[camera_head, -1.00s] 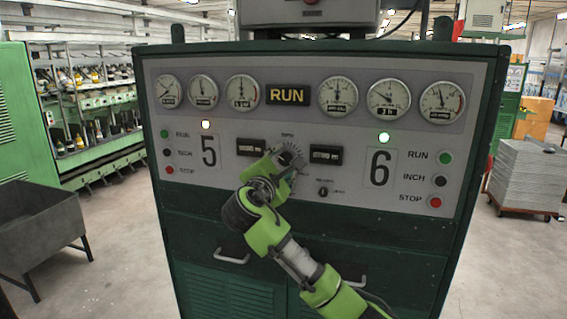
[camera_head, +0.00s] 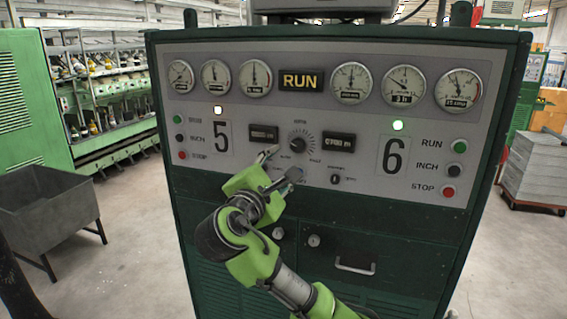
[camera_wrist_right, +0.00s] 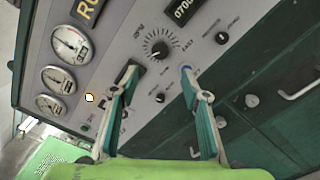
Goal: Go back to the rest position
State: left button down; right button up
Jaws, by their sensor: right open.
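My right gripper (camera_head: 281,163) is in front of the control panel, just below the central speed dial (camera_head: 301,142). It is open and holds nothing. In the right wrist view my gripper (camera_wrist_right: 158,78) has its two fingers spread wide, with the dial (camera_wrist_right: 160,45) beyond the gap between them, apart from the fingers. The green arm comes up from the lower middle of the head view and hides part of the cabinet front. My left gripper is not in view.
The dark green cabinet (camera_head: 400,237) stands close ahead, with gauges, buttons, lit lamps and a RUN sign (camera_head: 299,80) on its panel. A grey bin (camera_head: 50,205) stands at left on open floor. A stack of grey sheets (camera_head: 535,170) is at right.

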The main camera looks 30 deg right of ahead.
dwell(0.4)
